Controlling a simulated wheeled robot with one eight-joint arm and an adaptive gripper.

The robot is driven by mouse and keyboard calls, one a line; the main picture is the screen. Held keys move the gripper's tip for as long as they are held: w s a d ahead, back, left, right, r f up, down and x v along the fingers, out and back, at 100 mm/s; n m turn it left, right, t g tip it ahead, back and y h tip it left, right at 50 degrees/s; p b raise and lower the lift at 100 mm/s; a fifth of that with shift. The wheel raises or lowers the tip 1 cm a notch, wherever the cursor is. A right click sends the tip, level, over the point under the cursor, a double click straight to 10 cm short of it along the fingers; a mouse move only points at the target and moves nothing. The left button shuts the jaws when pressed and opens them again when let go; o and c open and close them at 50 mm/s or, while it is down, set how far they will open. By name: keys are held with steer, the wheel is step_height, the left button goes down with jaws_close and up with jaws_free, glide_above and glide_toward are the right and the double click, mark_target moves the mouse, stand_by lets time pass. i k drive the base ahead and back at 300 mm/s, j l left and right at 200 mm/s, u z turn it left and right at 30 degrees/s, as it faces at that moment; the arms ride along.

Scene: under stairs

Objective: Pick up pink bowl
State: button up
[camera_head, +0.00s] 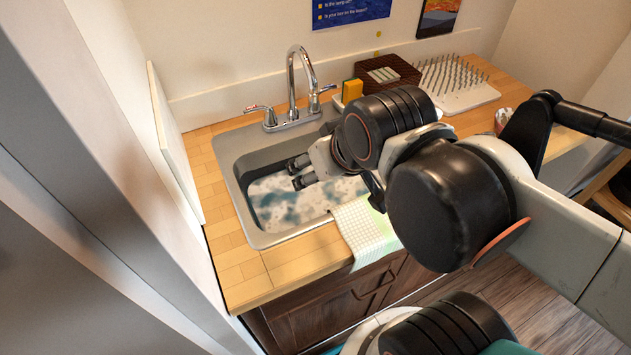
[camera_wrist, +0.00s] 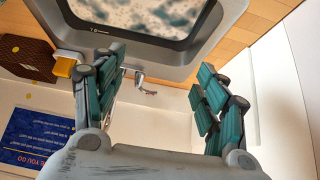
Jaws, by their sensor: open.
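I see no clear pink bowl in either view. A small reddish-and-white object (camera_head: 503,118) stands on the counter at the right in the head view, partly hidden by my arm; I cannot tell whether it is the bowl. My gripper (camera_head: 297,173) is over the sink (camera_head: 243,212), with its fingers pointing left. In the wrist view my gripper (camera_wrist: 160,62) is open with nothing between its teal fingers. The sink (camera_wrist: 185,73) holds cloudy, foamy water (camera_head: 285,205), which hides its bottom. My arm covers the sink's right part.
A faucet (camera_head: 292,85) stands behind the sink. A yellow sponge (camera_head: 352,91), a dark brown box (camera_head: 393,72) and a spiked drying rack (camera_head: 458,85) are at the back. A checked cloth (camera_head: 362,228) hangs over the front edge. A white panel (camera_head: 172,140) borders the left side.

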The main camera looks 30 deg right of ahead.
mark_target(502, 116)
steer(key=z, duration=2)
steer(key=i+l+z, duration=0.15)
steer(key=l, duration=0.15)
steer(key=i+l+z, duration=0.15)
steer(key=k+j+u, duration=0.3)
steer(key=j, duration=0.15)
